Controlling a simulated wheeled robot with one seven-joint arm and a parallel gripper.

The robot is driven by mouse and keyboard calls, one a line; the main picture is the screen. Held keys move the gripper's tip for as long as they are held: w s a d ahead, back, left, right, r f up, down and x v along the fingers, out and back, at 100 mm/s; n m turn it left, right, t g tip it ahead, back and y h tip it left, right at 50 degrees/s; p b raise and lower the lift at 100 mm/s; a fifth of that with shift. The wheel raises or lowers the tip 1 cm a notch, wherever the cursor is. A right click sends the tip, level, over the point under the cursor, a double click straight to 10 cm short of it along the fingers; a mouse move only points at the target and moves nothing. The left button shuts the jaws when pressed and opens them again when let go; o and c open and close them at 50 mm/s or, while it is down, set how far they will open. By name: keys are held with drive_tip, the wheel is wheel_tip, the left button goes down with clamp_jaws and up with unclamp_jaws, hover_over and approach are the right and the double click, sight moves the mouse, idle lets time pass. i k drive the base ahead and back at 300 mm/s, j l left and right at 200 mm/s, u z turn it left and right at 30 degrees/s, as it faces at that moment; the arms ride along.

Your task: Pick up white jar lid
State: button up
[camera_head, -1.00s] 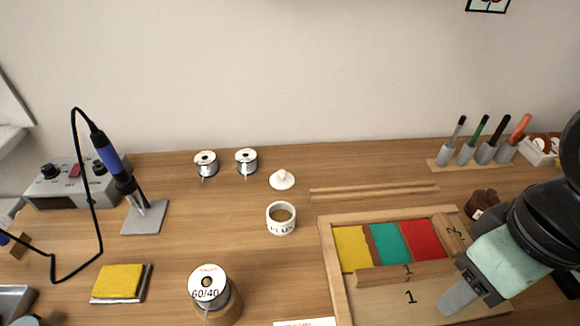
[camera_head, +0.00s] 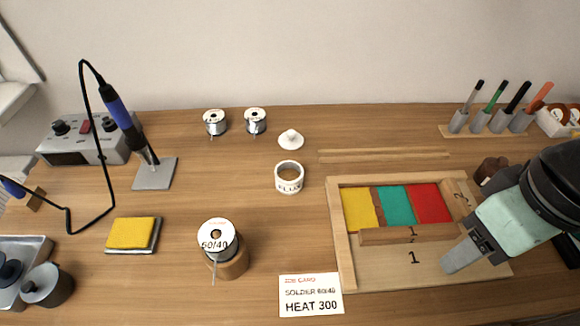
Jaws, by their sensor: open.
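The white jar lid (camera_head: 291,139) lies on the wooden table behind the open white flux jar (camera_head: 289,177). It is a small round disc with a knob on top. My gripper (camera_head: 452,266) is at the right, over the front part of the wooden tray, well apart from the lid. It is open and I see nothing held in it. My arm hides part of the tray's right side.
The wooden tray (camera_head: 341,251) holds yellow, green and red pieces. Wooden strips (camera_head: 385,156) lie right of the lid. Two small solder spools (camera_head: 215,122) stand left of it. A larger spool (camera_head: 217,236) and a card (camera_head: 311,295) are in front. Bare table surrounds the lid.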

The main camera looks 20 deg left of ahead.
sight(290, 140)
drive_tip(key=j+u, duration=0.15)
drive_tip(key=u, duration=0.3)
drive_tip(key=j+u, duration=0.2)
drive_tip(key=u, duration=0.2)
drive_tip(key=j+u, duration=0.2)
drive_tip(key=u, duration=0.25)
